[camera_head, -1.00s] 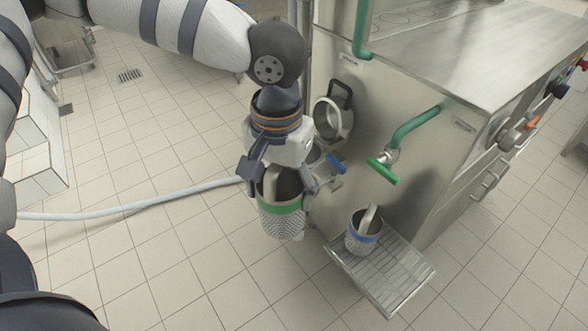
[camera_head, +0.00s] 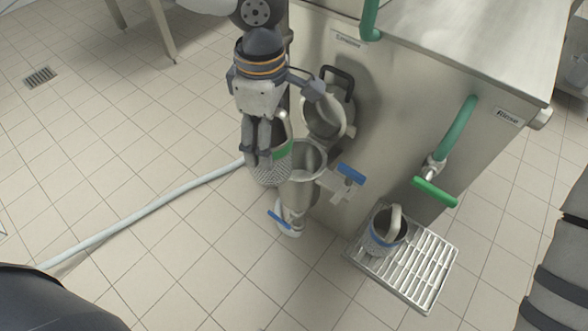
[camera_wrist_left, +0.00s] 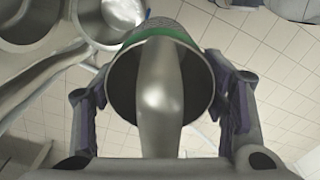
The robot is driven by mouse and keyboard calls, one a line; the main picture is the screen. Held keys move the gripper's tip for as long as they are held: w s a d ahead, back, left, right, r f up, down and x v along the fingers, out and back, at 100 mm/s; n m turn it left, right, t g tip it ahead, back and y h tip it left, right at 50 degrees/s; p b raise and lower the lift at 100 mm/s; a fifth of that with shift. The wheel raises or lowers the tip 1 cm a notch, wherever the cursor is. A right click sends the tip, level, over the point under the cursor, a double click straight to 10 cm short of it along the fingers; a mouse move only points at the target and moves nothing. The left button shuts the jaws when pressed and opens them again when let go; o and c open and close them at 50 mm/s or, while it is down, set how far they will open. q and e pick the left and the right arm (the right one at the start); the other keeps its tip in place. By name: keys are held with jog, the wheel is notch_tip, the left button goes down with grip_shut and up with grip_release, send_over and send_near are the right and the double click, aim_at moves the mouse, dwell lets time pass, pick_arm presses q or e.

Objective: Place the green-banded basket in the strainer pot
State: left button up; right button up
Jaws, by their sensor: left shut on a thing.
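The green-banded basket (camera_head: 270,172) is a perforated metal cylinder with a green band near its rim. My left gripper (camera_head: 266,150) is shut on it from above and holds it clear of the floor. In the left wrist view the basket (camera_wrist_left: 170,38) shows its open mouth and a metal handle strip between my fingers (camera_wrist_left: 160,105). The strainer pot (camera_head: 308,165) is an open metal cylinder on the machine's side, just right of the basket. Its round lid (camera_head: 328,112) stands open behind it. The gap between basket and pot is hard to judge. My right gripper is out of view.
A blue-banded basket (camera_head: 385,238) stands on a slotted drip tray (camera_head: 420,275) at right. Blue-handled valves (camera_head: 350,174) and a green-handled tap (camera_head: 435,192) stick out from the steel machine. A pale hose (camera_head: 150,218) crosses the open tiled floor.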

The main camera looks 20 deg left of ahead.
aim_at(281, 129)
pick_arm(q)
jog(key=w+n, duration=0.1)
jog(key=n, duration=0.2)
jog(key=w+n, duration=0.1)
jog(key=n, duration=0.3)
jog(key=w+d+f+n, duration=0.1)
jog(key=n, duration=0.3)
jog(key=shift+w, duration=0.1)
jog(key=w+d+f+n+b, duration=0.15)
jog(key=w+n, duration=0.35)
jog(key=n, duration=1.5)
jog(key=shift+n, duration=0.3)
jog(key=f, duration=0.9)
jog(key=shift+w+d+f+b, duration=0.2)
jog(key=shift+d+f+b, duration=0.1)
jog(key=shift+d+f, duration=0.1)
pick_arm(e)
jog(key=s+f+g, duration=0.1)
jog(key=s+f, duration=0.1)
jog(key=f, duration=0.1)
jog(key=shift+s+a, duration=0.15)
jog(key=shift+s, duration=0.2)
pick_arm(q)
jog(key=shift+f, duration=0.55)
jog(key=o, duration=1.2)
